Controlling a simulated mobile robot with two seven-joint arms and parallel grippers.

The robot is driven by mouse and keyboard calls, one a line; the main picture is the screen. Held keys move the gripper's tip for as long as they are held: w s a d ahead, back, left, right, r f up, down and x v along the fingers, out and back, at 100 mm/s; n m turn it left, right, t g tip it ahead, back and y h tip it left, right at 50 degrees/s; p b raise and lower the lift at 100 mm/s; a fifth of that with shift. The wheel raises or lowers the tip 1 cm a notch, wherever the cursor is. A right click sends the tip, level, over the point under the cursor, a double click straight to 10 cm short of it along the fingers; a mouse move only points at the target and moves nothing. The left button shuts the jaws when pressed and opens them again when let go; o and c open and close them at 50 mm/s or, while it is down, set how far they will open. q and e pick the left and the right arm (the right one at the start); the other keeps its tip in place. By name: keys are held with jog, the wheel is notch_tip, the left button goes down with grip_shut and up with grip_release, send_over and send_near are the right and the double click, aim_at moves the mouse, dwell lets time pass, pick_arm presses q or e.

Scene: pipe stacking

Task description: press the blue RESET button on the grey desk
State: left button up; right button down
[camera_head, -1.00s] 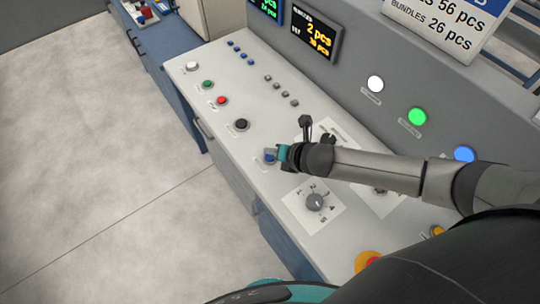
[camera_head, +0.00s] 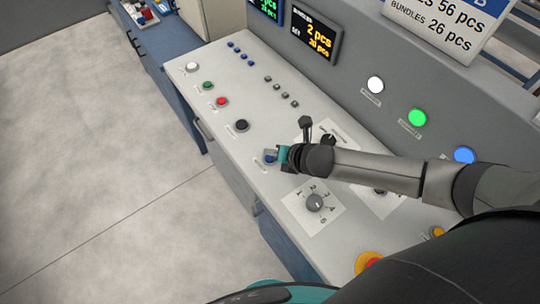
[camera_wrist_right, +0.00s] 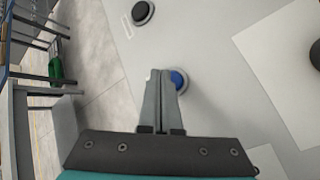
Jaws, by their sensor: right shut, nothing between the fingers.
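The blue button (camera_head: 270,156) is on the grey desk (camera_head: 330,255), partly covered by my right gripper (camera_head: 275,154) in the head view. In the right wrist view the blue button (camera_wrist_right: 178,79) shows just beside the tips of my right gripper (camera_wrist_right: 163,72). The fingers are shut together with nothing between them. The tips are at or just above the button; I cannot tell whether they touch it. The button's label is too small to read. My left gripper is not in view.
A black button (camera_head: 241,125), a red button (camera_head: 221,101), a green button (camera_head: 207,85) and a white button (camera_head: 192,66) line the desk's front edge. A rotary knob (camera_head: 315,202) and a red emergency button (camera_head: 369,262) are nearer. Lit lamps and displays are on the back panel.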

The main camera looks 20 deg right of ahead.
jog(key=shift+f, duration=0.1)
dwell(0.7)
jog(key=shift+f, duration=0.3)
jog(key=shift+f+b, duration=0.4)
jog(key=shift+b, duration=0.05)
dwell(0.6)
jog(key=shift+r+p, duration=0.8)
jog(key=shift+p, duration=0.15)
notch_tip(320, 180, up, 5)
jog(key=p, duration=0.5)
